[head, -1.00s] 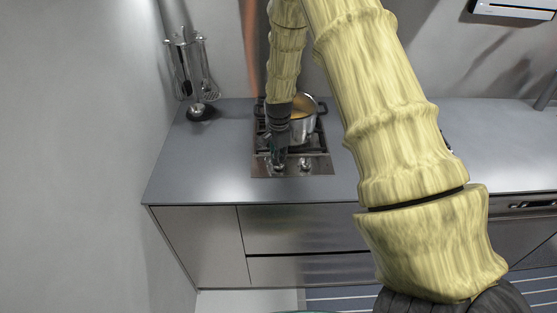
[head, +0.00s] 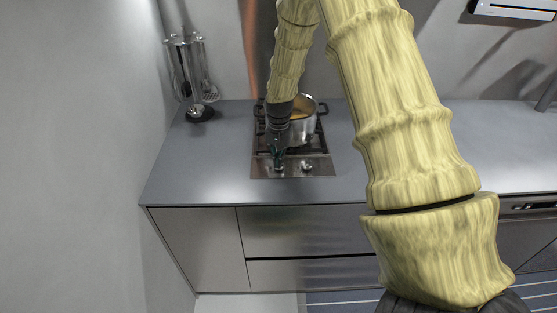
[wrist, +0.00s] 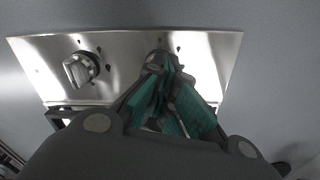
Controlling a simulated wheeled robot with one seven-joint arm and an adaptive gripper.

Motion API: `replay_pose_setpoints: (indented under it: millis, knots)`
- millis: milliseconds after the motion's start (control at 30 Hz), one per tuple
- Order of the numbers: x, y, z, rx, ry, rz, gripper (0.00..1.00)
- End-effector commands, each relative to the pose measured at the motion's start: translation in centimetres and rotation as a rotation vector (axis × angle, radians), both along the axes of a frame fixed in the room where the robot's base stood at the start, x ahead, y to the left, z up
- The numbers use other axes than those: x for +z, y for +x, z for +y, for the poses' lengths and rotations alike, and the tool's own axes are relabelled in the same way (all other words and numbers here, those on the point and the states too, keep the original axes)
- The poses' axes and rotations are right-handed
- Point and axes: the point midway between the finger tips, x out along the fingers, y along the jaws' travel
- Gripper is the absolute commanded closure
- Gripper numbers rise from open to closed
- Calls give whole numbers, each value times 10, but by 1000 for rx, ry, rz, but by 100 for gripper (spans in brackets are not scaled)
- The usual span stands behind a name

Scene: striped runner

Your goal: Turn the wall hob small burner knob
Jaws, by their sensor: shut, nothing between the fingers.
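The hob (head: 320,168) is set in the counter, with a steel front strip carrying two knobs. The right knob (head: 306,166) is clear of my gripper and shows at the left in the wrist view (wrist: 80,68). My gripper (head: 278,157) is over the left knob; in the wrist view its teal-padded fingers (wrist: 168,78) are shut with nothing between them. The left knob (wrist: 157,57) shows only partly past the fingertips, and I cannot tell whether they touch it. The pictures do not tell which knob serves the small burner.
A steel pot (head: 302,128) stands on the hob behind the knobs, close to my arm. A utensil stand (head: 198,108) is at the counter's back left, near the left wall. The counter (head: 215,165) left of the hob is clear.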

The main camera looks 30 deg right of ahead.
Motion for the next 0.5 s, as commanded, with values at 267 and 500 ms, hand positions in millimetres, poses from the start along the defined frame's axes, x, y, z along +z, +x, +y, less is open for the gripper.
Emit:
replay_pose_setpoints:
  millis: [267,500]
  knots:
    - [0,0,-1,96,-1,-1,100]
    - [0,0,-1,118,-1,-1,100]
